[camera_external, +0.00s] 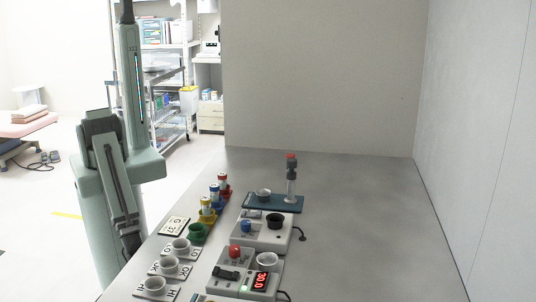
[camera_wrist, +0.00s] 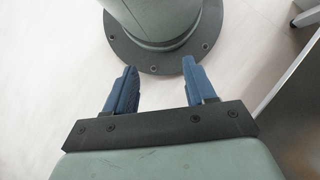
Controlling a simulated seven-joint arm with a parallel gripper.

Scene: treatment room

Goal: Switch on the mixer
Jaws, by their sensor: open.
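A light grey device with a blue knob (camera_external: 246,226) and a black round cup (camera_external: 275,220) stands on the table. Nearer the camera is another grey device with a red knob (camera_external: 234,251), a white cup (camera_external: 267,259) and a red lit display (camera_external: 262,281) reading about 30.0. I cannot tell for certain which of the two is the mixer. My gripper (camera_wrist: 160,66) is open and empty, its blue fingers pointing toward my base in the wrist view. It is folded down beside my base, left of the table and well away from both devices.
Colour-capped vials (camera_external: 207,208) stand in coloured holders along the left edge. Labelled cards with white cups (camera_external: 180,246) lie nearer. The right side of the table (camera_external: 370,230) is clear, bounded by a wall.

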